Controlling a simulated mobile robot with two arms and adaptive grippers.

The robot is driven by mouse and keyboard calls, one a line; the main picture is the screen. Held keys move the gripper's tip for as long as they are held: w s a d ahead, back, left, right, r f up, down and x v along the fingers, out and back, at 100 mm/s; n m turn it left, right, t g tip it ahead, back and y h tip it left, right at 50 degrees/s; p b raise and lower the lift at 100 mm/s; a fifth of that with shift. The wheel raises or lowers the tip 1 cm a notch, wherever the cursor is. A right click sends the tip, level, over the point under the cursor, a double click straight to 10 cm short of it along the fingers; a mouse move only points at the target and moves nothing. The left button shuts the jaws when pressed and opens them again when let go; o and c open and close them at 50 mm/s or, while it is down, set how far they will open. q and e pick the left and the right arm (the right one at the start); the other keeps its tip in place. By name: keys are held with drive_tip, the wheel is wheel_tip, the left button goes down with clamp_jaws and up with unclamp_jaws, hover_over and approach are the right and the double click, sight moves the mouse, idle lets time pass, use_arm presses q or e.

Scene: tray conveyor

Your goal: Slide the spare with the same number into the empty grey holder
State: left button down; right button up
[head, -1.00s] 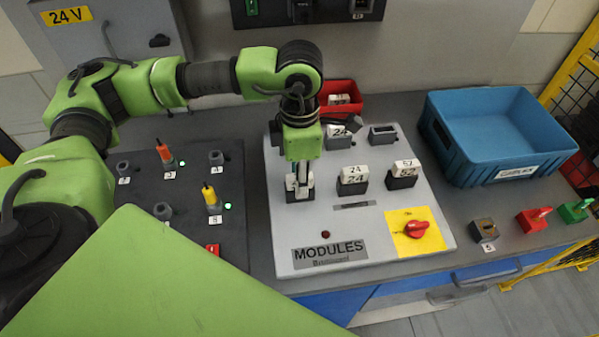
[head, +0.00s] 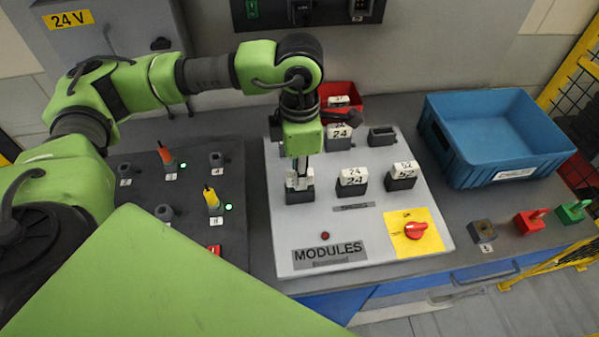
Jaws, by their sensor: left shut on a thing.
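My left gripper (head: 299,178) points down at the front left holder (head: 300,194) on the light grey MODULES panel. It is shut on a white module (head: 291,183), which is mostly hidden by the fingers and still sits at or in that dark holder. Its number cannot be read. To its right, a white module marked 24 (head: 353,177) and one marked 52 (head: 403,170) stand in dark holders. Behind, another module marked 24 (head: 340,132) stands in a grey holder. A grey holder (head: 382,136) at the back right looks empty. My right gripper is not in view.
A red bin (head: 346,91) with a white module (head: 339,101) stands behind the panel. A blue crate (head: 497,135) stands at the right. A red knob (head: 416,231) is on the panel's front right. A dark board (head: 190,195) with plugs lies at the left.

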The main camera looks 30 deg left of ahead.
use_arm(q)
drive_tip(key=shift+r+p, duration=0.8)
drive_tip(key=shift+r, duration=0.9)
drive_tip(key=shift+r, duration=0.1)
drive_tip(key=shift+r, duration=0.5)
drive_tip(key=shift+r+p, duration=0.8)
drive_tip(key=shift+r, duration=0.6)
